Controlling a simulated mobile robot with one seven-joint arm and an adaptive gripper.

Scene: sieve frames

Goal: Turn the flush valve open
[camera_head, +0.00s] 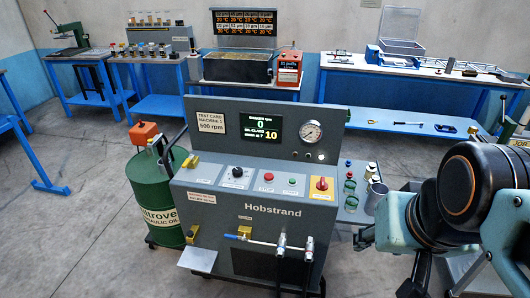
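The grey test machine labelled Hobstrand (274,210) stands in the middle of the camera_head view. On its lower front is a small valve with a brass-coloured body and a blue lever (232,237), under a small yellow label. The lever points left, and a metal pipe runs right from the valve to two upright metal fittings (281,246). My arm fills the lower right. Dark parts that look like my gripper (414,278) show below it, right of the machine and well apart from the valve. My arm partly hides them, and I cannot tell the finger opening.
A green oil drum (156,205) stands left of the machine. A side shelf with small bottles (350,186) and metal cups juts out on its right, towards my arm. A pale plate (197,260) sticks out at lower left. Blue workbenches (160,107) line the back wall.

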